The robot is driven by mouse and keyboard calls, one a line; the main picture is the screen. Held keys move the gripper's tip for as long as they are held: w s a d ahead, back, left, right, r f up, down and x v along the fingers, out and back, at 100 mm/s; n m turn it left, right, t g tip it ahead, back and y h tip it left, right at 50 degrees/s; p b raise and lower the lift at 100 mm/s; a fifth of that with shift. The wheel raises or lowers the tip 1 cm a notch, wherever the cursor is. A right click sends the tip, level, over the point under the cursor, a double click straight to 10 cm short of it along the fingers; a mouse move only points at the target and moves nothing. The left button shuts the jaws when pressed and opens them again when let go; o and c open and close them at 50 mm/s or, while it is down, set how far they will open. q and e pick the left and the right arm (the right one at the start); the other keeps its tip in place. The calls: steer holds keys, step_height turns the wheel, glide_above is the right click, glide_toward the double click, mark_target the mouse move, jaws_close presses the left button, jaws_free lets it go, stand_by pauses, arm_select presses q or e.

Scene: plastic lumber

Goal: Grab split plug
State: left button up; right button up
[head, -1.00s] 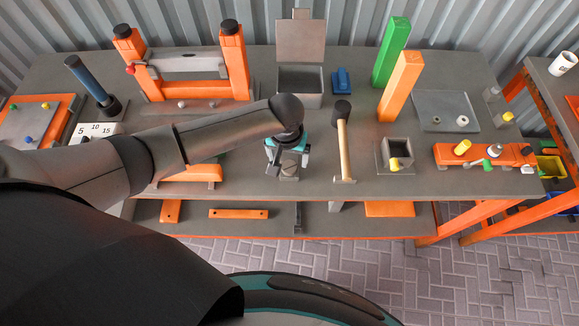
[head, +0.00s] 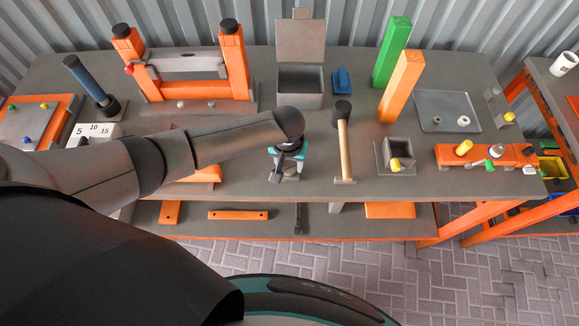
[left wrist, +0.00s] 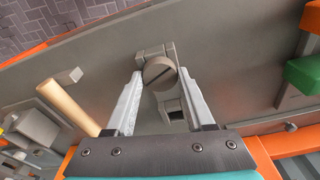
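The split plug (left wrist: 159,74) is a small grey cylinder with a dark slot across its round end. In the left wrist view it sits on a grey holder (left wrist: 172,110) on the bench. My left gripper (left wrist: 160,71) is open, with one finger on each side of the plug. Thin gaps seem to remain, but contact is hard to judge. In the head view my left gripper (head: 286,168) points down near the bench's front edge, and my arm and hand mostly hide the plug. My right gripper is in neither view.
Behind are a lidded grey box (head: 300,86) and tall orange and green posts (head: 401,88). An orange frame (head: 235,60) stands at back left.

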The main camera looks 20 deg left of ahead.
arm_select(q)
jaws_close()
steer(key=shift+r, duration=0.15)
